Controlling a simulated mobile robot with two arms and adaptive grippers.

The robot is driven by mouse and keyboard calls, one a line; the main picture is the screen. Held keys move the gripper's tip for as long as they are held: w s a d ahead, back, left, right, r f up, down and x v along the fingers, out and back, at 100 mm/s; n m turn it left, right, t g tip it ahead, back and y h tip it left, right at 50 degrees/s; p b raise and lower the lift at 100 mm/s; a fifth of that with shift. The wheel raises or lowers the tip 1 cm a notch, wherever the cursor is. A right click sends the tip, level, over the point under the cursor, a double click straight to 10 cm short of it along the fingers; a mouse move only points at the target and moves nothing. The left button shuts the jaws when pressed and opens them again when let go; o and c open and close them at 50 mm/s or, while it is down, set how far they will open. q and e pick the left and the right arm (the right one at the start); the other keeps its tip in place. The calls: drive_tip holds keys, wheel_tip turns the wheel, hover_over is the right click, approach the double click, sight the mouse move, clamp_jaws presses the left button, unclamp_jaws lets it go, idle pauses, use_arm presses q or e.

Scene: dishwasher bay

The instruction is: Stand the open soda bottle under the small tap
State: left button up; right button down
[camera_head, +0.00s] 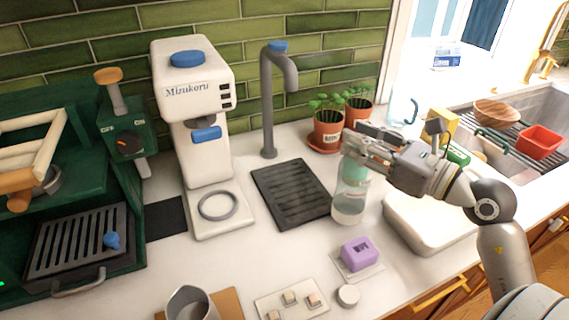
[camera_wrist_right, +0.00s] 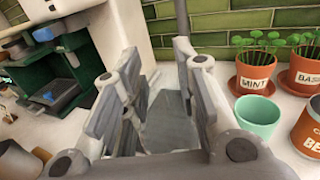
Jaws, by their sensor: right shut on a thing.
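The clear soda bottle (camera_head: 349,207) is upright at the right edge of the dark drip mat (camera_head: 262,182). I cannot tell whether its base touches the counter. My right gripper (camera_head: 357,153) is shut around its upper part, and the fingers hide the bottle's top. In the wrist view the right gripper's fingers (camera_wrist_right: 160,95) show, but the bottle is hard to make out between them. The small grey tap (camera_head: 267,105) with a blue top stands behind the mat, its spout curving over it. The bottle is right of the spout. My left gripper is not in view.
A white Mizukoru machine (camera_head: 192,75) stands left of the tap. Potted herbs (camera_head: 328,130) and a teal cup (camera_wrist_right: 258,112) stand behind the bottle. A purple block (camera_head: 358,252) and a white disc (camera_head: 348,296) are in front. A white tray (camera_head: 425,228) is at right. The mat is clear.

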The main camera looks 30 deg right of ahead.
use_arm(q)
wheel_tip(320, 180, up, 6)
drive_tip(key=p, duration=0.6)
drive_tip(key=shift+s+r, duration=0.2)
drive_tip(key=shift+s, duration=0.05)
use_arm(e)
drive_tip(key=f+x, duration=0.1)
drive_tip(key=x, duration=1.6)
drive_tip(key=shift+w+a, duration=0.15)
drive_tip(key=shift+a, duration=0.05)
drive_tip(key=shift+f, duration=0.1)
drive_tip(key=shift+f, duration=0.15)
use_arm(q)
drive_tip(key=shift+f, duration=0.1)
use_arm(e)
drive_tip(key=c, duration=1.1)
unclamp_jaws()
drive_tip(key=shift+c, duration=0.2)
